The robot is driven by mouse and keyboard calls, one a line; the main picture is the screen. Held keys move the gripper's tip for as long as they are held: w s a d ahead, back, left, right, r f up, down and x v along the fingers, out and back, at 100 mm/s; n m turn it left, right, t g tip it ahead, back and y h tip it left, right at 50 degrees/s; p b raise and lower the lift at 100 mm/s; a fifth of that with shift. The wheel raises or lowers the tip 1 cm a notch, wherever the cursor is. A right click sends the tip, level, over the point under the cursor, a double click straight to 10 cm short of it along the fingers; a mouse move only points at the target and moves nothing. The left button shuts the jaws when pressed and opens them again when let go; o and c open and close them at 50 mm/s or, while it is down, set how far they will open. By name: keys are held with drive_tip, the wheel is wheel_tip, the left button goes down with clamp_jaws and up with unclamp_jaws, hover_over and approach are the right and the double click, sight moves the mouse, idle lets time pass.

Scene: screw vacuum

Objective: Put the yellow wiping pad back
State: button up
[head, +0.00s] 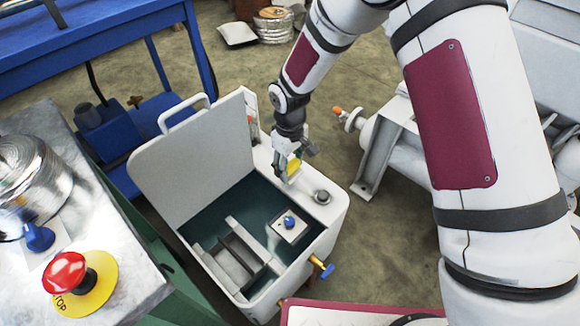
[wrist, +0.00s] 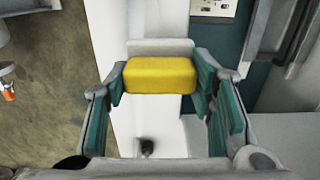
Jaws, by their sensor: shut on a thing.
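The yellow wiping pad (wrist: 160,75) is a small block between the two teal-lined fingers of my gripper (wrist: 158,88) in the wrist view. My gripper is shut on it, one finger at each end. In the head view the pad (head: 293,165) shows as a small yellow patch, partly hidden by my gripper (head: 291,172). Both are over the white top ledge (head: 262,155) of an open white box, beside its teal opening. A pale grey block (wrist: 160,47) shows just beyond the pad; I cannot tell whether they touch.
The box's raised lid (head: 195,150) stands left of my gripper. A round grey knob (head: 322,196) is on the ledge close by. Inside are grey dividers (head: 238,255) and a plate with a blue knob (head: 289,222). A metal table with a red stop button (head: 64,272) stands left.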

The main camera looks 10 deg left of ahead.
sight(290, 165)
drive_tip(key=shift+w+a+f+b, duration=0.1)
drive_tip(key=shift+w+b, duration=0.1)
drive_tip(key=shift+w, duration=0.55)
drive_tip(key=shift+w+a+f+b, duration=0.1)
drive_tip(key=shift+w+b, duration=0.05)
drive_tip(key=shift+w, duration=0.55)
drive_tip(key=shift+w+f+b, duration=0.1)
drive_tip(key=shift+f+b, duration=0.85)
drive_tip(key=shift+f, duration=0.7)
drive_tip(key=shift+f, duration=0.2)
drive_tip(key=o, duration=1)
wheel_tip(290, 165, up, 12)
drive_tip(key=p, duration=0.4)
drive_tip(key=shift+r, duration=0.2)
